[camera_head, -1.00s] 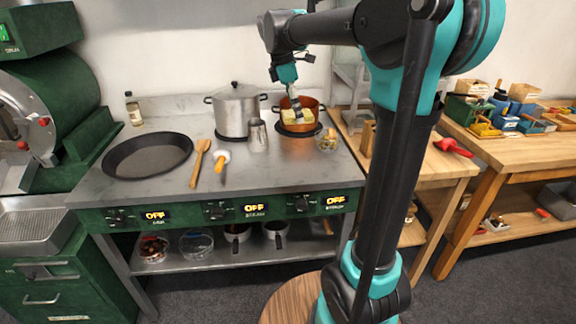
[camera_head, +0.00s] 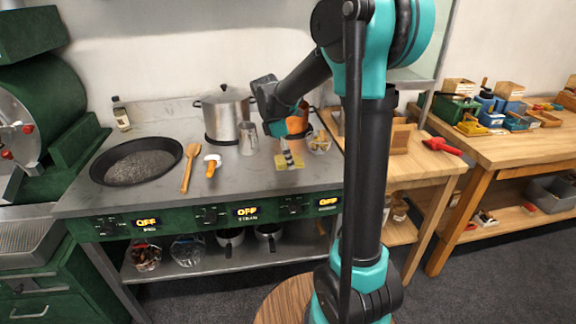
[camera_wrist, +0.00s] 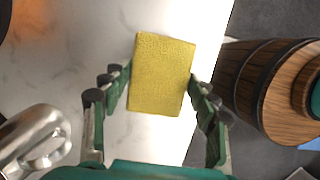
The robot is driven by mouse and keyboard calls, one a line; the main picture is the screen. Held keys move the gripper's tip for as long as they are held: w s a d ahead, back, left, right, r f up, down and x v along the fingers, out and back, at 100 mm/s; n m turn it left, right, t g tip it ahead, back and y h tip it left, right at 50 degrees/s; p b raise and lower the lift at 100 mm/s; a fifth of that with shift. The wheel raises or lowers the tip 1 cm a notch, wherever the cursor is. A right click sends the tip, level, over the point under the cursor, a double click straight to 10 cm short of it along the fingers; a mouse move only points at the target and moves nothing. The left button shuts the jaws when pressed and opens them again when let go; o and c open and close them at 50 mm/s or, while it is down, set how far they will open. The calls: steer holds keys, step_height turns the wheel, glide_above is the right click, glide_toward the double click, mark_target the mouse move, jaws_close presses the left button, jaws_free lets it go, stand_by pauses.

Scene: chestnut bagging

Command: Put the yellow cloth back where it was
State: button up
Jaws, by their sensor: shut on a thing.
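The yellow cloth (camera_head: 291,162) is a flat yellow square in my gripper (camera_head: 287,155), near the front edge of the steel stove top (camera_head: 245,182), right of centre. In the wrist view the cloth (camera_wrist: 161,75) lies between the fingers of my gripper (camera_wrist: 158,84), which are shut on its two sides. The marble-like pale surface shows beneath it. I cannot tell whether the cloth touches the stove top. The copper pot (camera_head: 297,122) stands behind, partly hidden by my arm.
A metal pitcher (camera_head: 248,138) stands left of my gripper; its handle shows in the wrist view (camera_wrist: 40,150). A tall steel pot (camera_head: 222,115), a small glass bowl (camera_head: 319,142), a wooden spatula (camera_head: 188,168) and a black pan (camera_head: 137,162) share the top. The front centre is clear.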

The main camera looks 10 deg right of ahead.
step_height(320, 180, down, 4)
steer(key=shift+r, duration=0.25)
steer(key=o, duration=1)
steer(key=shift+r, duration=0.1)
